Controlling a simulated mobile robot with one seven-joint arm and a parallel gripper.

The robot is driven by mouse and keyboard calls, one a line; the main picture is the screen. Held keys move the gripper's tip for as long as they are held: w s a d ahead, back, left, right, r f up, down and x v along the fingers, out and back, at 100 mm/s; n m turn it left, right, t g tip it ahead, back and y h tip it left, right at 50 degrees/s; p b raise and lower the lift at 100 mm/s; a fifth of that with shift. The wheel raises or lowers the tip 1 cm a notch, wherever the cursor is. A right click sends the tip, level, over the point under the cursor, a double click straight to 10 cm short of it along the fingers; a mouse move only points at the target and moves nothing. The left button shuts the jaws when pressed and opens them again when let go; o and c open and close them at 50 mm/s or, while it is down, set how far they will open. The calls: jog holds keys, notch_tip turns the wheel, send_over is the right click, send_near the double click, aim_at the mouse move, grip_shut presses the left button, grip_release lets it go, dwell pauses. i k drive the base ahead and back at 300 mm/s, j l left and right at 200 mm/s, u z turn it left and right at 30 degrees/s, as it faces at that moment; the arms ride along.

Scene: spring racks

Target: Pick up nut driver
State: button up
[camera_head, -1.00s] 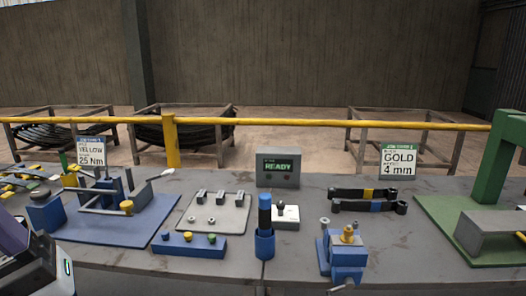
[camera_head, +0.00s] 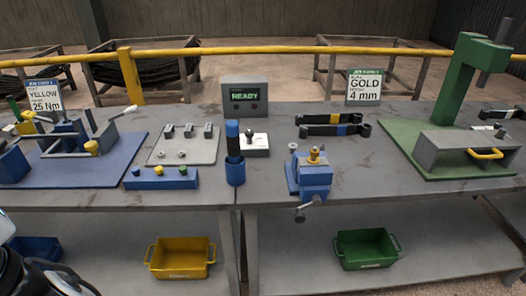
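An upright tool with a blue grip and a dark lower part (camera_head: 232,140), which looks like the nut driver, stands in a blue cup-like holder (camera_head: 235,174) near the middle of the bench. Its lower end is hidden inside the holder. My gripper's fingers are not in view. Only a white and black part of my arm shows at the lower left corner, well away from the tool.
A grey READY box (camera_head: 245,98) and a small white block (camera_head: 255,146) are behind the tool. A blue button bar (camera_head: 160,180) is to its left, a blue vise (camera_head: 312,178) to its right. Yellow (camera_head: 180,258) and green (camera_head: 366,249) bins sit on the lower shelf.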

aim_at(232, 127)
jog(key=i+j, duration=0.15)
jog(key=j, duration=0.25)
jog(key=i+j, duration=0.2)
jog(key=j, duration=0.2)
jog(key=i+j, duration=0.15)
jog(key=j, duration=0.25)
jog(key=z, duration=0.4)
jog(key=j+z, duration=0.1)
jog(key=z, duration=0.7)
jog(key=j+z, duration=0.15)
jog(key=z, duration=0.25)
